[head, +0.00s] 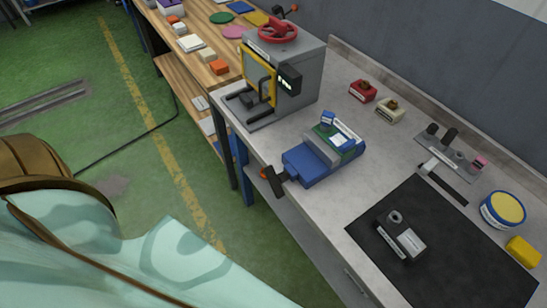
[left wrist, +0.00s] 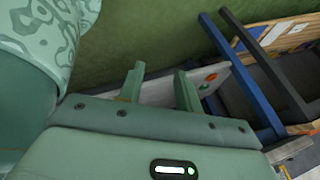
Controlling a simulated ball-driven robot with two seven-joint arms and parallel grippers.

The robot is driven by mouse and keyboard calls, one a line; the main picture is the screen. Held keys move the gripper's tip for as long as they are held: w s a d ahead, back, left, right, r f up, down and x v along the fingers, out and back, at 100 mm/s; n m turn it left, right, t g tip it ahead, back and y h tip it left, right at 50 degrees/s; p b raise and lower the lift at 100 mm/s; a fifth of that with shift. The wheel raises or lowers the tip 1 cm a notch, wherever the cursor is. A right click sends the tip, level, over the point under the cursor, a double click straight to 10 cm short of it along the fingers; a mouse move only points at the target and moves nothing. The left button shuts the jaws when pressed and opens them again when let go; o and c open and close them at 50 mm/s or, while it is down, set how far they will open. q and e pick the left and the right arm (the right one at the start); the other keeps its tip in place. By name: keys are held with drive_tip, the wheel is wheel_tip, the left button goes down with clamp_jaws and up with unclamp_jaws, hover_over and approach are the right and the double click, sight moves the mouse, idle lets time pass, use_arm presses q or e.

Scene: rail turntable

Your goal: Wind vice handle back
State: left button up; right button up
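A blue vice (head: 308,168) sits at the front edge of the grey workbench (head: 225,100) in the head view. A small green board with blue parts (head: 338,138) is at its jaws. The vice handle (head: 273,181), a dark bar with an orange knob, sticks out past the front edge over the floor. My left gripper (left wrist: 159,72) shows only in the left wrist view, with two green fingers apart and nothing between them. The vice and its handle are not clearly seen there. My right gripper is in neither view.
A grey machine with a red handwheel (head: 277,31) stands left of the vice. A black mat (head: 440,255) with a small metal device (head: 400,238) lies to the right. The left wrist view shows a blue bench leg (left wrist: 240,75) right of my gripper. Green floor (head: 150,130) is open before the bench.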

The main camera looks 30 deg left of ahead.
use_arm(q)
drive_tip(key=w+a+r+m+t, duration=0.2)
drive_tip(key=w+r+m+t, duration=0.15)
drive_tip(key=w+r, duration=0.2)
drive_tip(key=m+t+h+b, duration=0.2)
drive_tip(key=m+t+h, duration=0.5)
drive_tip(key=m, duration=1.3)
approach(279, 179)
drive_tip(key=p+x, duration=0.1)
drive_tip(key=x, duration=0.6)
drive_tip(key=shift+w+a+f, duration=0.15)
drive_tip(key=shift+a+f, duration=0.05)
drive_tip(key=shift+f, duration=0.15)
clamp_jaws()
